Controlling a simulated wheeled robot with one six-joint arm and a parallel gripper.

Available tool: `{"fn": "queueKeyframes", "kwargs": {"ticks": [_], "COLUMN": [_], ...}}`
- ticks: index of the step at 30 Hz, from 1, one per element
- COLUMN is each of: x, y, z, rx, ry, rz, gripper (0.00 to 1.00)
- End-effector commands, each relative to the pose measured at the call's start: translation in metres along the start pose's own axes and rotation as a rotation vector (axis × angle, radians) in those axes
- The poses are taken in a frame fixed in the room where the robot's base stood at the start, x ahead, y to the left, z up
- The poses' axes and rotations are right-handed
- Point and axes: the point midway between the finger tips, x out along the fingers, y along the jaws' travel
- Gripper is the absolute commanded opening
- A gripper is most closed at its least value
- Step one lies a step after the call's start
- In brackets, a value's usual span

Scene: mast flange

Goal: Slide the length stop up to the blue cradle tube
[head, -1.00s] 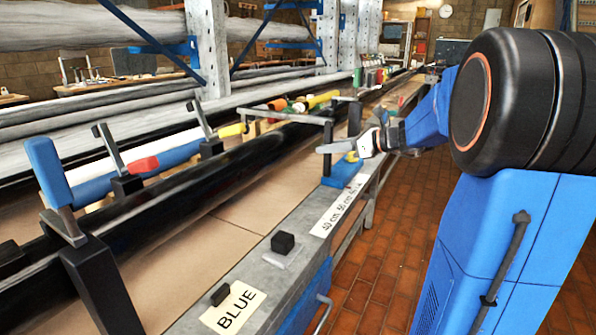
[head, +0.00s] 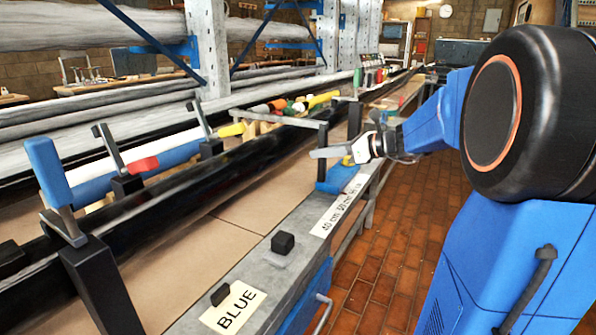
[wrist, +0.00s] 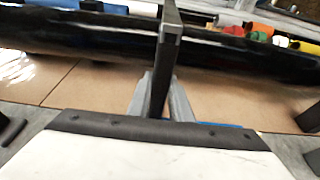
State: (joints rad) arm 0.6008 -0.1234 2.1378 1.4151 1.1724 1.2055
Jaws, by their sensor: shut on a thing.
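The length stop (head: 282,118) has a grey horizontal bar, a dark post and a blue base (head: 334,181) on the bench's grey front rail. My gripper (head: 327,152) is at the post. In the wrist view, the two grey fingers of my gripper (wrist: 158,98) are shut on the dark post of the stop (wrist: 166,60), one on each side. The blue cradle tube (head: 95,188) lies in the cradles behind the black pipe at left, clear of the stop. The stop's contact with the rail is partly hidden.
A long black pipe (head: 240,150) runs along the bench. A black block (head: 283,242) and a BLUE label (head: 236,308) are on the near rail, with a length label (head: 338,212) beyond. Yellow, orange and green tubes (head: 300,105) lie farther back. The aisle floor is open.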

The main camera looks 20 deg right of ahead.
Motion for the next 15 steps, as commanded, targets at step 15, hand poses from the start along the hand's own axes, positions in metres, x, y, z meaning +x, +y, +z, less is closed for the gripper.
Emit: {"fn": "queueKeyframes", "kwargs": {"ticks": [15], "x": [0.0], "y": [0.021], "z": [0.002], "rx": [-0.002], "ry": [-0.002], "rz": [0.0], "gripper": [0.0]}}
